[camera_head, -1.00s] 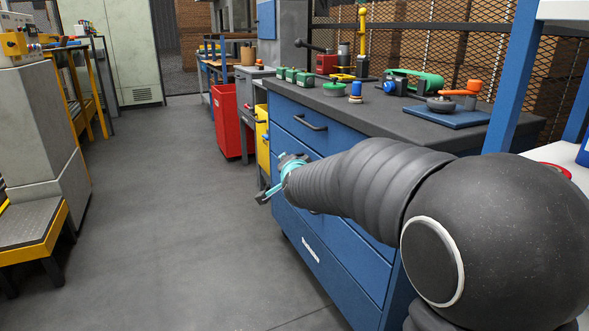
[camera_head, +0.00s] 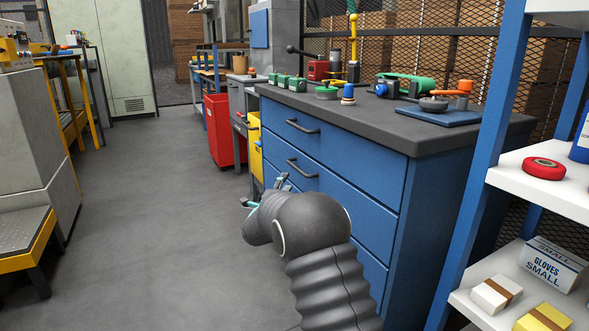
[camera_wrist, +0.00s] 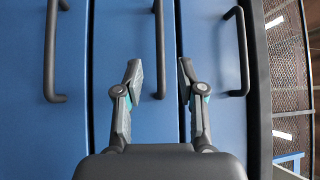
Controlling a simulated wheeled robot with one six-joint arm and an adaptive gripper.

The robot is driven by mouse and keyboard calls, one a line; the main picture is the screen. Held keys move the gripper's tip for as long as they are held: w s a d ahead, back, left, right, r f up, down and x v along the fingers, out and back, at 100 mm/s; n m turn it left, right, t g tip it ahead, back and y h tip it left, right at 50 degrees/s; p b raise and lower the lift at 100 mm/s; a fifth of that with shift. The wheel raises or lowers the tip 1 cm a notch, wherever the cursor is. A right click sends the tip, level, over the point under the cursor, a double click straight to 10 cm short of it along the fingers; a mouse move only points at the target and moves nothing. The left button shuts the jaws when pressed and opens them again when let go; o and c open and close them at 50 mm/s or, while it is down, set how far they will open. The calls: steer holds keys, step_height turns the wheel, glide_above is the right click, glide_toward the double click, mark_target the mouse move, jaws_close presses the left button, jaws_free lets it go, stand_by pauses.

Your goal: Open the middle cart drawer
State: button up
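The blue cart (camera_head: 375,185) has a dark top and stacked drawers, all closed. The top drawer handle (camera_head: 303,126) and the middle drawer handle (camera_head: 302,168) show in the head view; my arm covers much of the lower front. My gripper (camera_head: 267,192) is just in front of the cart, partly hidden by my arm. In the wrist view, turned sideways, my gripper (camera_wrist: 161,70) is open and empty. The dark bar of the middle handle (camera_wrist: 159,40) appears between its fingertips, not visibly gripped. The top handle (camera_wrist: 243,50) is on the right, a lower handle (camera_wrist: 52,50) on the left.
A white-shelved blue rack (camera_head: 480,160) with a red roll (camera_head: 543,168) stands close on the right. Tools cover the cart top. A red bin (camera_head: 222,130) and yellow bin (camera_head: 254,145) are beyond the cart.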

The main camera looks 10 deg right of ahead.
mark_target(295, 166)
steer(key=p+x, duration=0.1)
steer(key=x, duration=1)
jaws_close()
